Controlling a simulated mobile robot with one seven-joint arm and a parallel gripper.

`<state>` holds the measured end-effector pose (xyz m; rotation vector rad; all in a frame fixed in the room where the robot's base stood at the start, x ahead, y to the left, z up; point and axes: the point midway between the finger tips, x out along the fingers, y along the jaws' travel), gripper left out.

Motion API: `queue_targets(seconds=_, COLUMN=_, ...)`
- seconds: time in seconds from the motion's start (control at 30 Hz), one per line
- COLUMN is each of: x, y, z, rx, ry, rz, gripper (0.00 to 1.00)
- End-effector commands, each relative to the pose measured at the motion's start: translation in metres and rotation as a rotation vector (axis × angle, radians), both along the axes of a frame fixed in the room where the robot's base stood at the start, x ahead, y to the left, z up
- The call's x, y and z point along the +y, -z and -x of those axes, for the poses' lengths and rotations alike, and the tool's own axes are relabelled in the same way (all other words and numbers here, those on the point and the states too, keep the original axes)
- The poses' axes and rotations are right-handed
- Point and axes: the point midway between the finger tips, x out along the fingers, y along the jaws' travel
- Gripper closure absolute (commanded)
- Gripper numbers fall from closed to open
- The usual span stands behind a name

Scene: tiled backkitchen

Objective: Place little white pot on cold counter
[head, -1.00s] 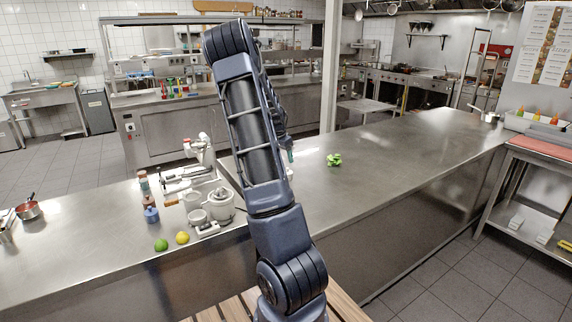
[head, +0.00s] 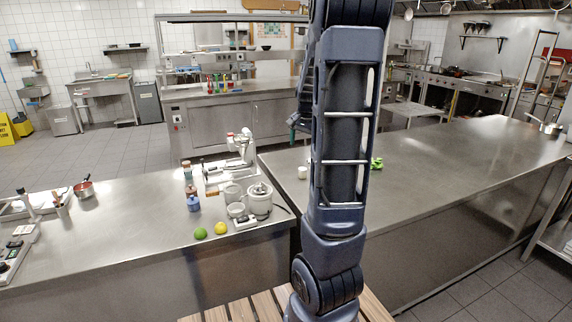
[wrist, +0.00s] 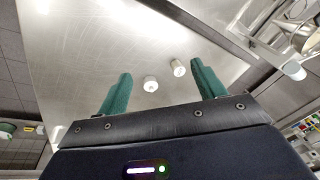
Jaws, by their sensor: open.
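Two little white pots stand on the steel counter in the wrist view, one nearer the middle (wrist: 150,84) and one just right of it (wrist: 178,68). I cannot tell which of them is the task's pot. My gripper (wrist: 162,70) is open, with its green fingers apart on either side of the pots in the picture and nothing held. One small white pot (head: 302,172) shows in the head view on the counter left of my arm; my arm hides the area beside it. Which surface is the cold counter is not clear.
The left counter (head: 120,235) holds a white mixer (head: 242,148), a white juicer (head: 259,200), a lime (head: 200,233), a lemon (head: 221,228) and a red pan (head: 83,188). A green item (head: 377,163) lies right of my arm. The right counter (head: 450,165) is mostly clear.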

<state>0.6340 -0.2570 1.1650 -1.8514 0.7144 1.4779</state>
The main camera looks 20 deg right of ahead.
Motion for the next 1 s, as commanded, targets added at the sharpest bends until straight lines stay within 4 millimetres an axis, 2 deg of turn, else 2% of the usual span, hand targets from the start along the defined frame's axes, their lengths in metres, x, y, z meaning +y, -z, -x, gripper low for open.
queue_targets(seconds=0.03, x=0.012, y=-0.009, z=0.011, rx=-0.014, ry=-0.041, rz=-0.003, gripper=0.31)
queue_targets(seconds=0.23, x=0.054, y=-0.035, z=0.055, rx=-0.054, ry=-0.208, rz=0.001, gripper=0.31)
queue_targets(seconds=0.5, x=0.105, y=-0.06, z=0.119, rx=-0.106, ry=-0.431, rz=0.046, gripper=0.31)
queue_targets(seconds=0.8, x=0.151, y=-0.068, z=0.196, rx=-0.149, ry=-0.668, rz=0.142, gripper=0.31)
queue_targets(seconds=1.0, x=0.17, y=-0.064, z=0.236, rx=-0.162, ry=-0.787, rz=0.214, gripper=0.31)
